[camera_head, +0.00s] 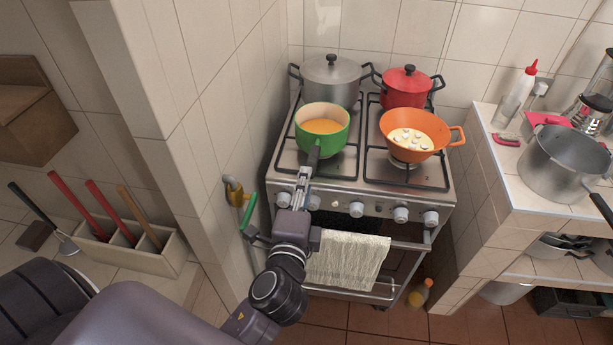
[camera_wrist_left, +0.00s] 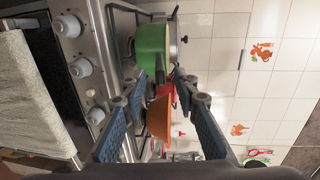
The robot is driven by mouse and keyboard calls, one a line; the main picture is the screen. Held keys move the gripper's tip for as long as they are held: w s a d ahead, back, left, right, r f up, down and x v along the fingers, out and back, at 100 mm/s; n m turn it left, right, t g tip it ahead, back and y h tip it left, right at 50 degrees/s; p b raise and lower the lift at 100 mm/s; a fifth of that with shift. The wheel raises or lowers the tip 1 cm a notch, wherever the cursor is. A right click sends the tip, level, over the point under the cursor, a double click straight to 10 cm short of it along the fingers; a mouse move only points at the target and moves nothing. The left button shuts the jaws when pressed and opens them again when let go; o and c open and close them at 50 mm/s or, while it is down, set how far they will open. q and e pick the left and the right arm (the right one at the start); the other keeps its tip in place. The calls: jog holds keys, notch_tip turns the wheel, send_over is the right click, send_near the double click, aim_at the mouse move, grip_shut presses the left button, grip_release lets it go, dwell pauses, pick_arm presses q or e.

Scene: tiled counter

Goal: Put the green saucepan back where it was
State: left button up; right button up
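The green saucepan (camera_head: 337,141) holds orange liquid and sits upright over the front left burner of the stove (camera_head: 356,190). Its dark handle (camera_head: 313,157) points toward the front edge, at my left gripper (camera_head: 305,175). In the left wrist view the green saucepan (camera_wrist_left: 153,44) is ahead, and its handle (camera_wrist_left: 160,68) lies between the two fingertips of my left gripper (camera_wrist_left: 161,80). The fingers stand apart with a gap on both sides of the handle, so the gripper looks open. My right gripper is not in view.
An orange pan (camera_head: 440,150) with soup is on the front right burner. A grey pot (camera_head: 331,80) and a red pot (camera_head: 405,88) stand behind. A towel (camera_head: 346,260) hangs on the oven door. A tiled counter (camera_head: 510,185) with a steel pot (camera_head: 562,168) is at right.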

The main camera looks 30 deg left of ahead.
pick_arm(q)
jog(key=b+v, duration=0.2)
jog(key=v, duration=0.5)
jog(key=shift+s, duration=0.15)
jog(key=d+f+g+h, duration=0.2)
jog(key=d+f, duration=0.1)
jog(key=f, duration=0.6)
jog(key=d+f+g+h, duration=0.1)
jog(key=d+f, duration=0.1)
jog(key=f, duration=0.8)
jog(key=s+d+f+n+g+h, duration=0.1)
jog(key=s+f+g, duration=0.15)
jog(key=f, duration=0.75)
jog(key=s+f+n+g+h, duration=0.1)
jog(key=s+f+g, duration=0.15)
jog(key=f, duration=0.85)
jog(key=s+a+f+n+g, duration=0.3)
jog(key=s+f+n, duration=0.1)
jog(key=s+f, duration=1.05)
jog(key=s+a+f+n+g, duration=0.2)
jog(key=s+a+f+n, duration=0.1)
jog(key=s, duration=0.4)
jog(key=s+a+f+n+g, duration=0.1)
jog(key=s+a+f+n, duration=0.2)
jog(key=s+f, duration=0.2)
jog(key=s, duration=0.3)
jog(key=shift+f+g, duration=0.4)
jog(key=shift+s+f, duration=0.1)
